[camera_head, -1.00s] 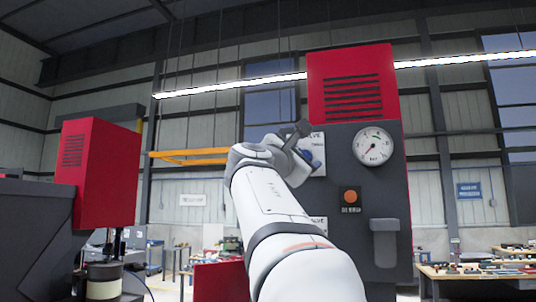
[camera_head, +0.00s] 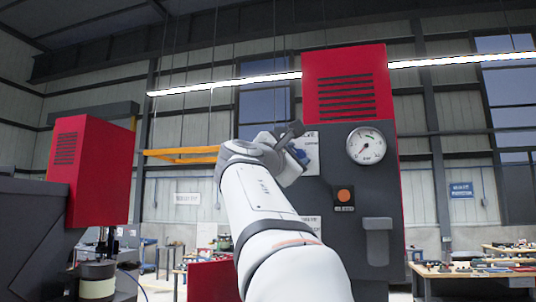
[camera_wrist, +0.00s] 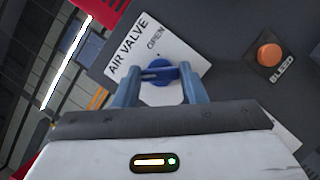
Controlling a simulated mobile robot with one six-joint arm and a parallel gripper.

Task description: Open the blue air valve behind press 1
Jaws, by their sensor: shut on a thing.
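The blue air valve (camera_wrist: 158,73) has a round hub and a bar handle, on a white plate (camera_wrist: 143,45) marked "AIR VALVE" and "OPEN". My gripper (camera_wrist: 160,78) is shut on the valve's handle, with one blue-grey finger on each side. In the wrist view the handle lies nearly level across the picture, at a slant to the plate's lettering. In the head view my gripper (camera_head: 299,156) is at the plate (camera_head: 312,147), and my wrist hides most of the valve.
The dark panel (camera_head: 335,240) has a red vented top (camera_head: 345,85). A round gauge (camera_head: 366,145) and an orange "BLEED" button (camera_head: 344,195) sit right of the valve. Another red machine (camera_head: 92,170) stands at left. A workbench (camera_head: 475,273) with loose items is at right.

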